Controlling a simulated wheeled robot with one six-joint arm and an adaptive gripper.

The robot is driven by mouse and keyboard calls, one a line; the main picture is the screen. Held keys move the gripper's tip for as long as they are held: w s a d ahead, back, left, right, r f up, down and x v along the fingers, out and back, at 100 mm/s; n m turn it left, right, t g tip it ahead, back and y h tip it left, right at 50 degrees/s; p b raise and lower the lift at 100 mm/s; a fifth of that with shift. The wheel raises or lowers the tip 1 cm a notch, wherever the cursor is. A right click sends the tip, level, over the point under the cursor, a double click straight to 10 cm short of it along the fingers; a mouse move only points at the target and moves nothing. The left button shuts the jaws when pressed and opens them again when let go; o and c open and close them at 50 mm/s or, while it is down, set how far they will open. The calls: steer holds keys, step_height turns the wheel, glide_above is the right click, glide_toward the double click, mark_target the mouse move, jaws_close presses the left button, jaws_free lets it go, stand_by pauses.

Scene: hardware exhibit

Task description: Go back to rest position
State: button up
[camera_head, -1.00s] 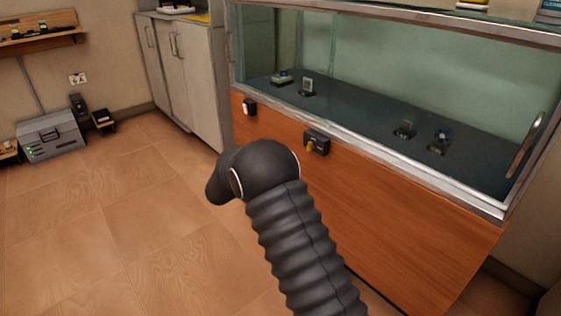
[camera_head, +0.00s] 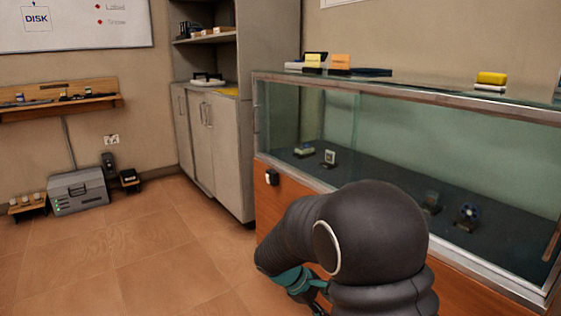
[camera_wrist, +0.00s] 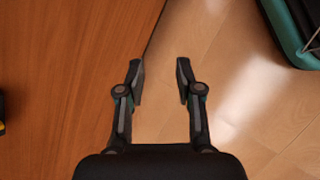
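My gripper (camera_wrist: 160,84) shows in the wrist view with its two fingers apart and nothing between them. It points down over the wooden floor (camera_wrist: 240,90), beside the wooden front panel of the display case (camera_wrist: 70,70). In the head view my dark arm covers the lower middle of the picture, and only a teal part near the gripper shows at its lower end; the fingertips are hidden there.
The glass display case (camera_head: 400,95) stands close on the right, with small exhibits inside and boxes on top. A grey cabinet (camera_head: 205,150) stands behind. The floor (camera_head: 120,250) at left is clear.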

steer(key=s+d+r+m+t+y, duration=0.2)
steer(key=s+r+m+y, duration=0.2)
steer(key=s, duration=0.7)
steer(key=s+d+r+m+t+y, duration=0.2)
steer(key=s+r+m, duration=0.5)
steer(key=s+r, duration=0.5)
steer(key=shift+s+r+m+t+y, duration=0.35)
steer(key=shift+r+y, duration=0.3)
steer(key=shift+y, duration=0.25)
